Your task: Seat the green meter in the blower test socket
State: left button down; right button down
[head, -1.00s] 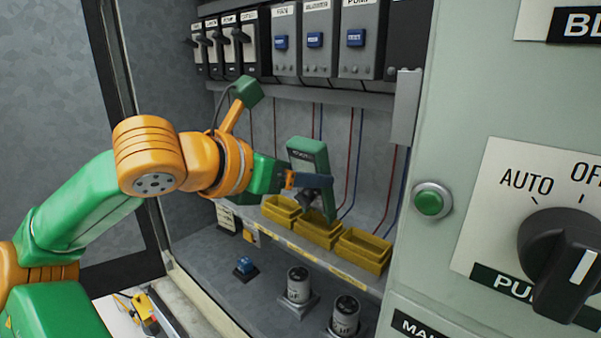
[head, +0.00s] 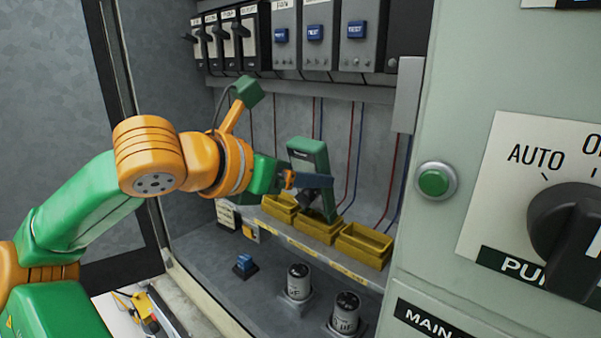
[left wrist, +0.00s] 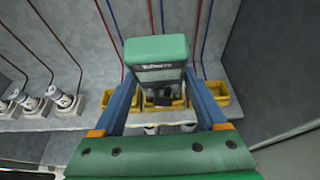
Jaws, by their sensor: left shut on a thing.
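The green meter (head: 309,154) is upright and slightly tilted in the head view, in front of the cabinet's back wall, with its lower end at the yellow bins. My left gripper (head: 307,182) is shut on it. The meter also shows in the left wrist view (left wrist: 157,50), between the two blue fingers (left wrist: 163,92). Blue TEST sockets (head: 315,32) sit on the grey units above and behind the meter, clear of it. The unit labels are cut or blurred now; the middle one reads like BLOWER in the earlier frame. My right gripper is not in view.
Yellow bins (head: 364,246) stand on a shelf just below the meter; I cannot tell whether it touches one. Capacitors (head: 298,282) stand on the cabinet floor. A grey panel with a green button (head: 433,182) and a knob (head: 575,235) closes off the right side.

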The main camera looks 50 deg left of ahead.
pick_arm(q)
jog(key=shift+f+b, duration=0.85)
dwell(0.6)
